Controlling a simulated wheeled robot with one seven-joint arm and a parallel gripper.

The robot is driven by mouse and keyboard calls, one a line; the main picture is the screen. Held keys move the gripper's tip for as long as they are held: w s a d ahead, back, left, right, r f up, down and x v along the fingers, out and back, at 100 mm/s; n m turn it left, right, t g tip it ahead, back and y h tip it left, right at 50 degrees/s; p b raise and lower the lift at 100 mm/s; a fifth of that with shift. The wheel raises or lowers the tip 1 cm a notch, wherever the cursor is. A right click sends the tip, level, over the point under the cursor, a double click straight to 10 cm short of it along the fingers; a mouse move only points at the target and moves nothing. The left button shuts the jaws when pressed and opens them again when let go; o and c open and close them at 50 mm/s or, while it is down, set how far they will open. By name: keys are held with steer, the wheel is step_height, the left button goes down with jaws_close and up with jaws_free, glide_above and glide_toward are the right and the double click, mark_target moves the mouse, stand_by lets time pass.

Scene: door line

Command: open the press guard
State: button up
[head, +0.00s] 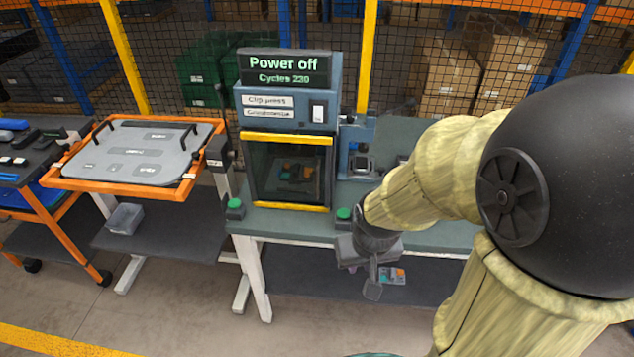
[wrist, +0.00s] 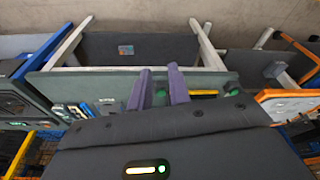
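The clip press (head: 290,88) stands on a green-topped bench, and its sign reads "Power off" and "Cycles 230". Its guard (head: 262,172) is a dark see-through panel between a yellow top bar and a yellow bottom bar. The guard looks down over the front opening, with orange parts dimly visible behind it. My gripper (head: 373,283) is right of and lower than the guard, near the bench's front edge, apart from the guard. In the wrist view its two purple fingers (wrist: 160,78) stand apart with nothing between them.
Green buttons (head: 235,204) flank the press's front on the bench (head: 415,240). A small blue fixture (head: 357,150) stands right of the press. An orange-framed tilted board (head: 140,152) is at left. Mesh fencing is behind. Floor in front is clear.

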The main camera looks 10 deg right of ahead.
steer(key=w+d+f+n+t+y+b, duration=0.1)
steer(key=w+f+t+y+b, duration=0.1)
steer(key=w+f+t+b, duration=0.2)
steer(key=w+d+f+n+t+y+b, duration=0.1)
steer(key=w+f+t+b, duration=0.4)
steer(key=w, duration=0.6)
steer(key=w+d+f+n+t+y+b, duration=0.1)
steer(key=w+f+t+y+b, duration=0.1)
steer(key=w+f+t+b, duration=0.2)
steer(key=w+t+b, duration=0.1)
steer(key=w+b, duration=0.2)
steer(key=b, duration=0.1)
steer(key=shift+w+f+n+t+y, duration=0.15)
steer(key=shift+w+n+t+y, duration=0.15)
steer(key=shift+w, duration=0.05)
